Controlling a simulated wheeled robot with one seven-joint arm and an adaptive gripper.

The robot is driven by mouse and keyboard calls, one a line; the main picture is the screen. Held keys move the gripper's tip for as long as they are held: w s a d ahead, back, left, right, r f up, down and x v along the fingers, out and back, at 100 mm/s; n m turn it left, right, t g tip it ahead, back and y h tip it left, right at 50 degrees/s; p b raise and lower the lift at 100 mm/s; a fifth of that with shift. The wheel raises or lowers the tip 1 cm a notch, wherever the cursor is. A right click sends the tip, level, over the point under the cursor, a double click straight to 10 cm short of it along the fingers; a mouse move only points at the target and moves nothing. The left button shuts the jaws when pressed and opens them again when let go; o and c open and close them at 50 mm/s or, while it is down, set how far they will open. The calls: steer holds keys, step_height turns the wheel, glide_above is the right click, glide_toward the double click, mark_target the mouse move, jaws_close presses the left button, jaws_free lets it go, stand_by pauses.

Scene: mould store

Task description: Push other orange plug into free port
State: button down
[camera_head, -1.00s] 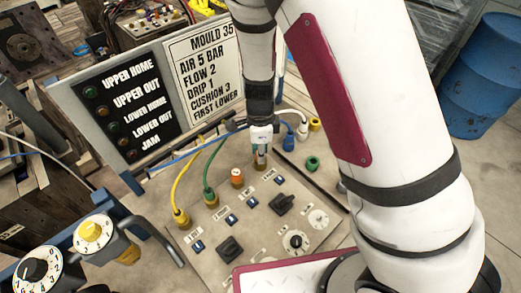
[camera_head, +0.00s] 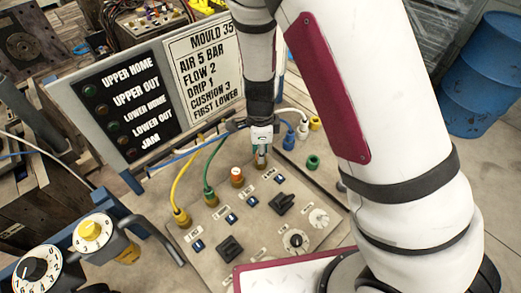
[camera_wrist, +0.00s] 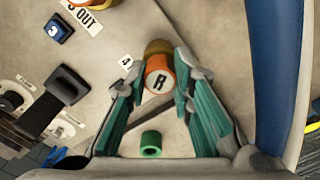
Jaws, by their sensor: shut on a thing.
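My gripper (camera_wrist: 158,76) has its teal fingers closed on both sides of an orange plug marked R (camera_wrist: 158,84). The plug lines up with a brass port (camera_wrist: 157,47) beside the label 4; how deep it sits cannot be told. In the head view my gripper (camera_head: 261,160) points down at the panel, and its fingers hide most of this plug. Another orange plug (camera_head: 237,175) stands upright in a port to the left. It also shows at the top edge of the wrist view (camera_wrist: 92,3).
A yellow hose plug (camera_head: 182,217) and a green hose (camera_head: 207,172) rise left of my gripper. Black knobs (camera_head: 282,203) stand in front. A sign board (camera_head: 210,62) stands behind.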

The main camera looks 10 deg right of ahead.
steer(key=shift+f, duration=0.1)
steer(key=c, duration=0.9)
jaws_free()
steer(key=shift+r+p, duration=1.55)
steer(key=shift+r, duration=1.1)
steer(key=shift+r+p, duration=0.5)
steer(key=shift+r, duration=0.6)
